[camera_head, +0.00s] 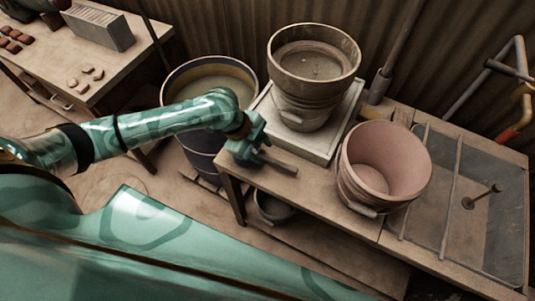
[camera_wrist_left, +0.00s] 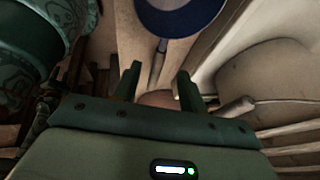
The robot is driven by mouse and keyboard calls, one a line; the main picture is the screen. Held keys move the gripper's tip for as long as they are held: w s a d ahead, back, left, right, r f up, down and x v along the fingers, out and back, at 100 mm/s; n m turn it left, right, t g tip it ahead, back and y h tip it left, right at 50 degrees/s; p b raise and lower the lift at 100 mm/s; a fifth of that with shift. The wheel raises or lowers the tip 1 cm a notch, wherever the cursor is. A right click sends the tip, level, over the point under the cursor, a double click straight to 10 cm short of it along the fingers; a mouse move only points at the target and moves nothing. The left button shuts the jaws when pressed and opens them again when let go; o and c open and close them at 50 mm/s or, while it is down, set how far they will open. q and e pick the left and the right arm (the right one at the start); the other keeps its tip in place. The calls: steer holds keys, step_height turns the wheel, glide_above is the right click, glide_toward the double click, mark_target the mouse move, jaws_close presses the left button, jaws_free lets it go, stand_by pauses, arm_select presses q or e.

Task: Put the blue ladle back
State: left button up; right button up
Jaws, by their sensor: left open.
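The blue ladle shows in the left wrist view as a round blue bowl (camera_wrist_left: 182,14) at the top edge, partly cut off. A thin greyish handle runs down from it and appears between my left gripper's fingers; I cannot tell how far beyond them it lies. My left gripper (camera_wrist_left: 158,82) is open, with its two dark green fingers apart. In the head view the left gripper (camera_head: 275,165) is over the near left edge of the wooden table, beside the white slab. I cannot make out the ladle in the head view. My right gripper is not in view.
A bucket of greyish liquid (camera_head: 302,105) stands on a white slab (camera_head: 318,150). A pink empty bucket (camera_head: 357,180) stands to its right. A dark drum (camera_head: 200,140) is behind my left arm. A sunken sink-like tray (camera_head: 475,225) is at right. A small pot (camera_head: 270,207) sits below the table.

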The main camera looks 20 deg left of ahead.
arm_select(q)
steer(key=p+v, duration=0.1)
steer(key=v, duration=0.5)
steer(key=shift+d, duration=0.1)
